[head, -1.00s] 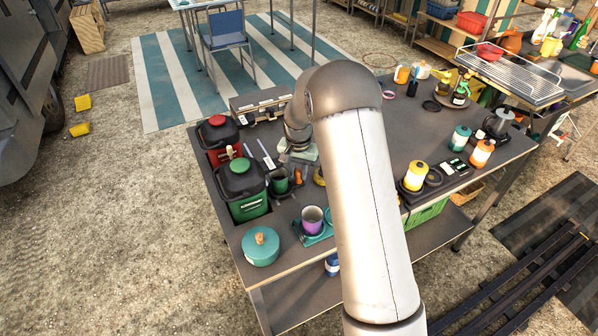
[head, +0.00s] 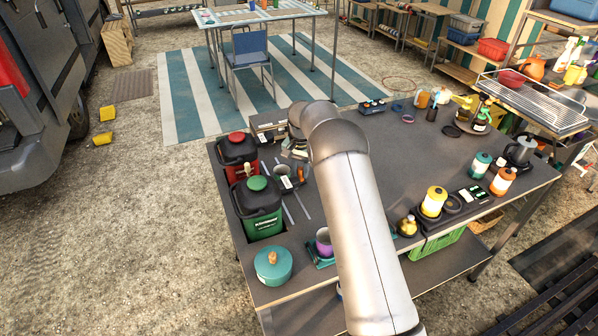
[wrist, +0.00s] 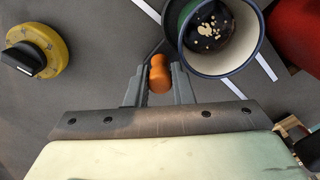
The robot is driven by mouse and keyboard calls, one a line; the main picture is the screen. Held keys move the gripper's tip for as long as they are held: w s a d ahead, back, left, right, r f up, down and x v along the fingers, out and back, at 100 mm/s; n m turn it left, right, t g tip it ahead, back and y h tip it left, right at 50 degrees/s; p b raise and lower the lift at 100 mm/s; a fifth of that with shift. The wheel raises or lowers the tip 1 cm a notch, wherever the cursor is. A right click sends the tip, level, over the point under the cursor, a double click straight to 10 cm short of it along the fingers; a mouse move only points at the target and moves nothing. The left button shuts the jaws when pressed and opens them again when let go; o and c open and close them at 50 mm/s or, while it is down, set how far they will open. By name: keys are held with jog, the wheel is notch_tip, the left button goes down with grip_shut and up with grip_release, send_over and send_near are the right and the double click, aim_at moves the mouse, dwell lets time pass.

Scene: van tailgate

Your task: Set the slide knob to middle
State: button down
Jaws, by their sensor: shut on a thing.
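The orange knob (wrist: 159,75) is between the two fingers of my gripper (wrist: 159,88) in the wrist view. My gripper is shut on it. The knob shows as a small orange spot (head: 301,172) in the head view, beside my arm. A green mug (wrist: 223,40) with a pale inside and dark, speckled contents stands right beside the knob; it also shows in the head view (head: 283,181). Pale parallel strips (head: 290,212) run along the table on both sides of the mug. Whether knob and mug are joined is hidden. My arm hides the gripper in the head view.
A yellow dial with a black grip (wrist: 38,50) is left of my gripper. A red canister (head: 238,155) and a green one (head: 258,208) stand along the table's left side. A teal pot (head: 273,266) and purple cup (head: 323,243) are nearer. The table's middle right is largely clear.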

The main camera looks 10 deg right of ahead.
jog(key=c, duration=1.3)
grip_release()
jog(key=shift+o, duration=0.2)
notch_tip(320, 180, up, 18)
jog(key=b, duration=0.1)
jog(key=shift+f, duration=0.25)
